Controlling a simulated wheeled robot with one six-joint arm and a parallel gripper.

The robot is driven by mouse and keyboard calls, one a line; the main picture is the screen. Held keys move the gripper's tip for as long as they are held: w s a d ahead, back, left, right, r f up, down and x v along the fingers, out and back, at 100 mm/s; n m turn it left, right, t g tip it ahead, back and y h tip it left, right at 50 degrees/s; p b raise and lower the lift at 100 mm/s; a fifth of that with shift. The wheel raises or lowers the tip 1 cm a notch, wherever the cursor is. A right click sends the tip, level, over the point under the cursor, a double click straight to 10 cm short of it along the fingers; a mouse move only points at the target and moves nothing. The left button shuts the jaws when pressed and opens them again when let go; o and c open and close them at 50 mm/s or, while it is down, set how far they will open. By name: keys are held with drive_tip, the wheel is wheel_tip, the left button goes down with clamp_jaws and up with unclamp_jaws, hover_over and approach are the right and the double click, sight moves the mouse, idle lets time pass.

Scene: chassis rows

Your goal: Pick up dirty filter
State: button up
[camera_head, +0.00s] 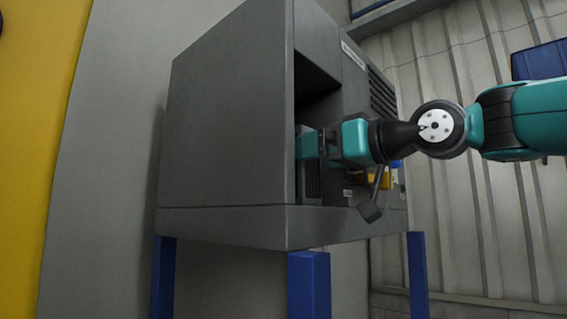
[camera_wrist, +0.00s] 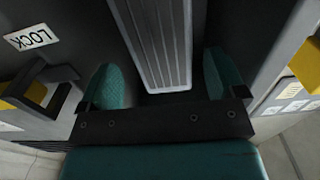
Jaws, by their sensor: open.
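The filter (camera_wrist: 160,40) is a grey ribbed panel inside the chassis in the wrist view. My gripper (camera_wrist: 168,85) is open, with one teal finger on either side of the filter's near end. Whether the fingers touch the filter cannot be told. In the head view my gripper (camera_head: 308,143) reaches into the dark opening of the grey chassis (camera_head: 230,130). Its fingertips are partly hidden there by the chassis wall. A dark ribbed part (camera_head: 313,180) shows just below the gripper, partly hidden.
The chassis stands on blue legs (camera_head: 309,285). A black handle (camera_head: 371,208) hangs below my wrist. A corrugated wall (camera_head: 480,220) is at right.

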drive_tip(key=p+x, duration=0.1)
drive_tip(key=x, duration=0.1)
drive_tip(key=p+x, duration=0.1)
drive_tip(key=p, duration=0.1)
drive_tip(key=shift+w+a+r, duration=0.1)
drive_tip(key=shift+a+r, duration=0.25)
drive_tip(key=shift+a, duration=0.05)
drive_tip(key=shift+w+a+f, duration=0.2)
drive_tip(key=shift+w+a, duration=0.2)
drive_tip(key=shift+a, duration=0.05)
drive_tip(key=c, duration=0.9)
drive_tip(key=shift+c, duration=1.1)
drive_tip(key=shift+d+r, duration=0.1)
